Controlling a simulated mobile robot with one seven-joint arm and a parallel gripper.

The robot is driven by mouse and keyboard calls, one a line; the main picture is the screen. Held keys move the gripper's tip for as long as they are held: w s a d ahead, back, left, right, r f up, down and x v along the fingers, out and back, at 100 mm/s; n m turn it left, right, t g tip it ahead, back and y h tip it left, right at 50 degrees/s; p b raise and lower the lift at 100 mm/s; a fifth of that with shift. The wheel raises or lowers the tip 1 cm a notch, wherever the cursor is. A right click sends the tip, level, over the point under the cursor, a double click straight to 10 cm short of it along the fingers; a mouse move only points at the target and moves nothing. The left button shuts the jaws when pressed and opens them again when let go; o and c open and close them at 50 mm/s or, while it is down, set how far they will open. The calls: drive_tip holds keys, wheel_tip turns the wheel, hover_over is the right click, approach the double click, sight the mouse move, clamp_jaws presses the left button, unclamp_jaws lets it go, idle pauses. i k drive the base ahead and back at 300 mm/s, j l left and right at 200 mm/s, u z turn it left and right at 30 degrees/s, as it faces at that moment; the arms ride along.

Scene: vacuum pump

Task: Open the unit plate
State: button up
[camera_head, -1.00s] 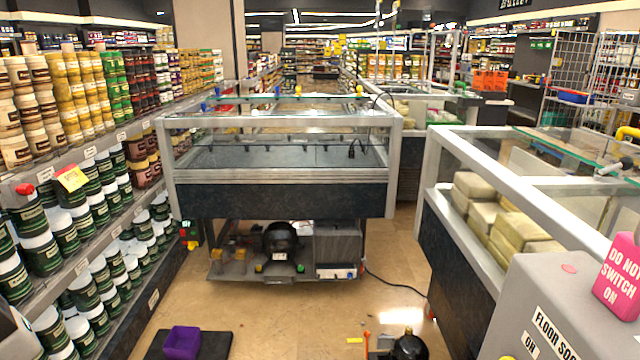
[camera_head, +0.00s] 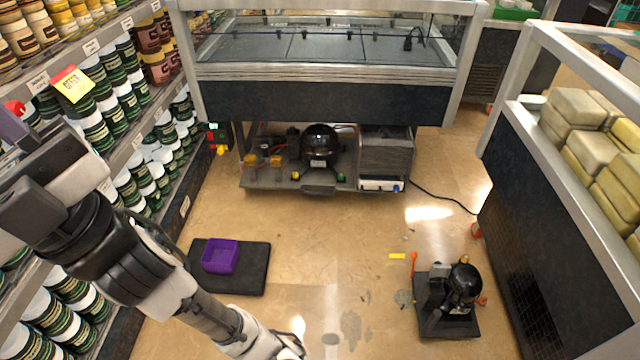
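The unit plate (camera_head: 270,184) is a grey tray low under the front of the glass display case (camera_head: 330,97). It bears a round black compressor (camera_head: 319,146), small brass-coloured parts (camera_head: 276,161), a grey finned block (camera_head: 385,157) and a white box (camera_head: 380,185). A dark handle-like piece (camera_head: 318,190) is at its front edge. My arm crosses the lower left of the view, well apart from the plate, and runs down to the bottom edge. I cannot make out my gripper's fingers.
A purple bin (camera_head: 220,257) sits on a black mat (camera_head: 252,277) at left. A second black pump unit (camera_head: 462,283) stands on the floor at right, near an orange tool (camera_head: 413,262). A cable (camera_head: 440,197) runs right. Shelves and another case flank the clear middle floor.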

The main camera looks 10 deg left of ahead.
sight(318, 155)
drive_tip(key=i+j+z, duration=0.1)
drive_tip(key=i+j, duration=0.2)
drive_tip(key=j, duration=0.15)
drive_tip(key=i+j, duration=0.3)
drive_tip(key=j, duration=0.2)
drive_tip(key=i+j, duration=0.15)
drive_tip(key=j, duration=0.2)
drive_tip(key=i+j+z, duration=0.15)
drive_tip(key=j, duration=0.25)
drive_tip(key=i+j, duration=0.15)
drive_tip(key=j, duration=0.25)
drive_tip(key=l+z, duration=0.05)
